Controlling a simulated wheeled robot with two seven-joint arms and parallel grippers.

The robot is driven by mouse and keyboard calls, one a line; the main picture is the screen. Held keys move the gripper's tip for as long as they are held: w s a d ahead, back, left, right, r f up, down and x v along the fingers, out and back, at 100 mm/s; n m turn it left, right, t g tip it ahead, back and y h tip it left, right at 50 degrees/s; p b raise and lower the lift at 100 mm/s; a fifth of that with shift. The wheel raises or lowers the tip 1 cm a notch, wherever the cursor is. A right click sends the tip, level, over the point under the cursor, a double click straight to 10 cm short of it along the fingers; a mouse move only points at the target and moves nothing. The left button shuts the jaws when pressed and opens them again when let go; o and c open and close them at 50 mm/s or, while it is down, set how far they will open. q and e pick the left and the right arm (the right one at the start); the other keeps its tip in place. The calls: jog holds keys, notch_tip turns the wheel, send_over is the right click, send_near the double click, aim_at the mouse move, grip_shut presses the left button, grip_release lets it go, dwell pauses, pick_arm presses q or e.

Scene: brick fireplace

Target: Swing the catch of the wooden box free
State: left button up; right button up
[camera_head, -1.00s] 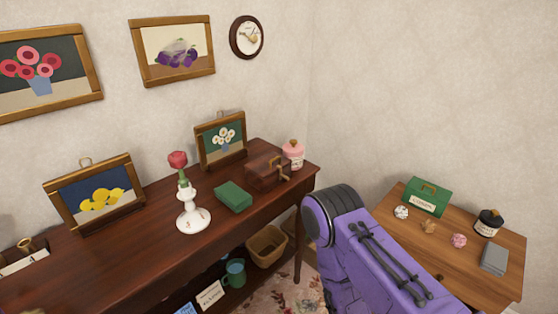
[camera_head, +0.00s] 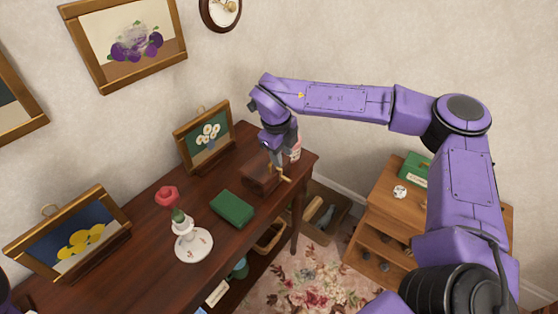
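The wooden box (camera_head: 259,181) is small and dark reddish brown. It sits near the right end of the dark wooden table. A small brass-coloured part, which looks like its catch (camera_head: 286,179), sticks out at its right front side. My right gripper (camera_head: 277,170) points down just above the box's right end, close to the brass part. The gripper hides part of the box's top. I cannot tell whether it touches the catch, or whether its fingers are open or shut. My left gripper is not in view.
A green box (camera_head: 232,208) and a white candlestick-like vase with a red rose (camera_head: 193,245) stand left of the wooden box. A framed flower picture (camera_head: 204,137) stands behind. A pink jar (camera_head: 296,148) is partly hidden behind my gripper. A side table (camera_head: 381,210) stands right.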

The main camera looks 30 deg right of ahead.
aim_at(286, 178)
jog(key=f, duration=0.3)
jog(key=d+f+p, duration=0.1)
jog(key=f, duration=0.5)
jog(key=shift+w+d+f, duration=0.15)
jog(key=shift+d+f, duration=0.05)
jog(key=shift+d, duration=0.05)
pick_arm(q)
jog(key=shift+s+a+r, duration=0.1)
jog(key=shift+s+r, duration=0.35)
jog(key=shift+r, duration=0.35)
pick_arm(e)
jog(key=shift+s, duration=0.2)
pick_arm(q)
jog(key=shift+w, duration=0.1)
pick_arm(e)
jog(key=shift+w, duration=0.1)
grip_shut()
